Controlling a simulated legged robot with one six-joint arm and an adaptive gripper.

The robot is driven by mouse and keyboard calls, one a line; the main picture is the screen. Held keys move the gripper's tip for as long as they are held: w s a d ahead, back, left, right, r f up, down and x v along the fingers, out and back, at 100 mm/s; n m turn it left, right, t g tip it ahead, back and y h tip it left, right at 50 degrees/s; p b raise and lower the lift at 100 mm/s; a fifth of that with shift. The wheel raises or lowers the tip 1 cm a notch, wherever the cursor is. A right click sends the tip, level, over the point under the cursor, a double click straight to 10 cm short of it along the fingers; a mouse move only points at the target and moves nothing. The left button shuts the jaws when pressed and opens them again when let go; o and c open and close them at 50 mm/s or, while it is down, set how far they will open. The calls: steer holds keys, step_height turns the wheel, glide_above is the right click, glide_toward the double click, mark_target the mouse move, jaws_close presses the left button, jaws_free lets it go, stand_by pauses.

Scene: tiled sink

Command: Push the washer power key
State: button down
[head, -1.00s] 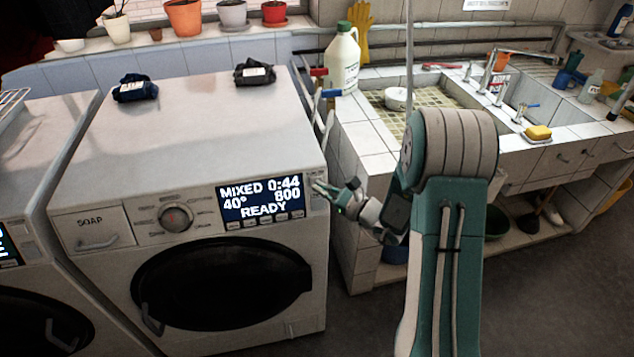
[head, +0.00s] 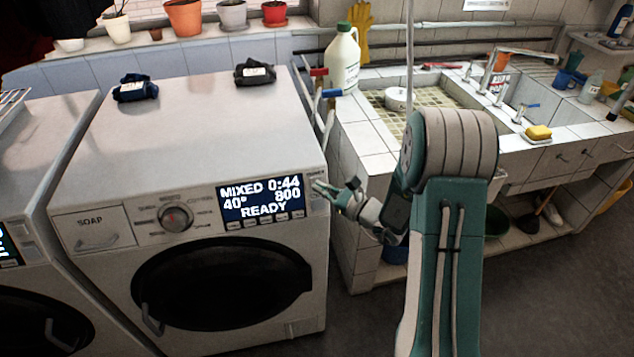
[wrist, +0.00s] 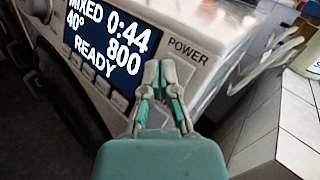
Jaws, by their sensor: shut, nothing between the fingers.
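The white washer (head: 200,130) stands in the middle left of the head view. Its display (head: 261,198) reads MIXED 0:44, 40°, 800, READY; the display (wrist: 105,40) also fills the upper left of the wrist view. The POWER label (wrist: 188,50) shows on the panel to the right of the display. My gripper (head: 318,186) is shut and empty at the right end of the panel. In the wrist view my gripper's fingertips (wrist: 160,68) lie over the panel just below and left of the label. The power key is largely hidden by the fingers; I cannot tell whether they touch it.
A tiled sink unit (head: 350,170) stands close to the right of the washer, with a narrow gap between. A white jug (head: 342,62) stands on its corner. Dark folded cloths (head: 254,73) lie on the washer top. A second machine (head: 40,300) stands at left.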

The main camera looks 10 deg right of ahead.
steer(key=shift+w+f, duration=0.1)
steer(key=shift+w, duration=0.35)
stand_by(0.3)
steer(key=shift+s+r, duration=0.2)
steer(key=shift+s, duration=0.35)
steer(key=shift+s+r, duration=0.3)
steer(key=shift+s, duration=0.65)
steer(key=shift+s+r, duration=0.35)
steer(key=shift+s, duration=0.55)
steer(key=shift+s+r, duration=0.3)
steer(key=shift+s, duration=0.65)
